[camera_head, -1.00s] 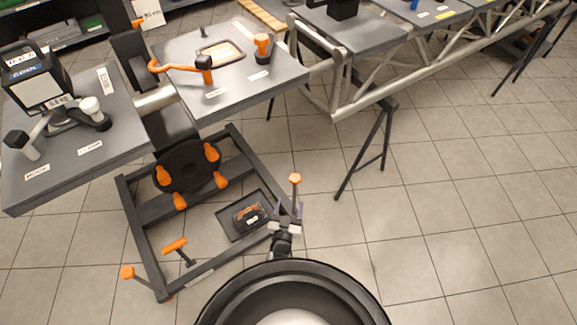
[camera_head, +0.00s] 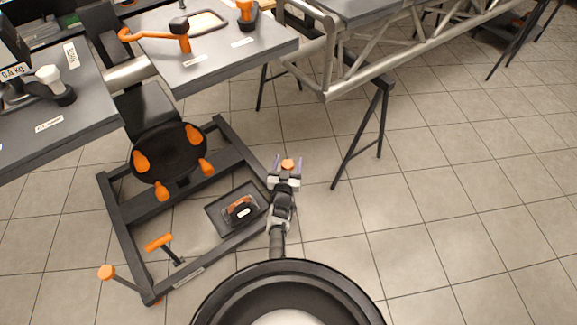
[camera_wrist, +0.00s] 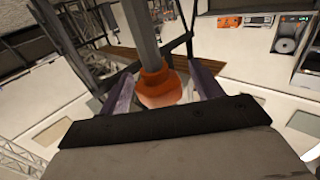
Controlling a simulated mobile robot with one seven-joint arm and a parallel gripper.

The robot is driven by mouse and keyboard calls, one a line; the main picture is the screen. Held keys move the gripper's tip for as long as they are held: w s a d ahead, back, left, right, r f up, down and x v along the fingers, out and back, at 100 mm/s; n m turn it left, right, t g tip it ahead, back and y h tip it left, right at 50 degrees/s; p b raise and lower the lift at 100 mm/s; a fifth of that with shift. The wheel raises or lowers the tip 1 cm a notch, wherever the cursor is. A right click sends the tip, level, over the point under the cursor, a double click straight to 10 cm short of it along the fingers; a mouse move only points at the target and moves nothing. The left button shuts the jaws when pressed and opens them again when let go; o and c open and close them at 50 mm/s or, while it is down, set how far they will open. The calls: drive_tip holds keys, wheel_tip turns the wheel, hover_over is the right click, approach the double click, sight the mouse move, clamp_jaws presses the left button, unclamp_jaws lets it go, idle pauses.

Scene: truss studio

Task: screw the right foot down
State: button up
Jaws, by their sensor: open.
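The right foot is an orange knob (camera_head: 289,164) on a screw at the right corner of the dark floor frame (camera_head: 228,133). My gripper (camera_head: 287,162) is at that knob with a finger on either side. In the wrist view the orange knob (camera_wrist: 160,86) sits between the two purple-grey fingers (camera_wrist: 164,88), with a grey rod (camera_wrist: 142,35) running from it. The fingers are spread, and a gap shows on both sides of the knob. Part of the screw is hidden by my gripper in the head view.
A left foot with an orange knob (camera_head: 106,271) and an orange T-handle (camera_head: 158,241) stand at the frame's near left. A dark tray (camera_head: 213,212) lies left of my gripper. A black disc (camera_head: 168,152) carries several orange knobs. Tiled floor to the right is open.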

drive_tip(key=shift+w+d, duration=0.1)
drive_tip(key=shift+w, duration=0.45)
drive_tip(key=shift+c, duration=0.4)
drive_tip(key=c, duration=0.9)
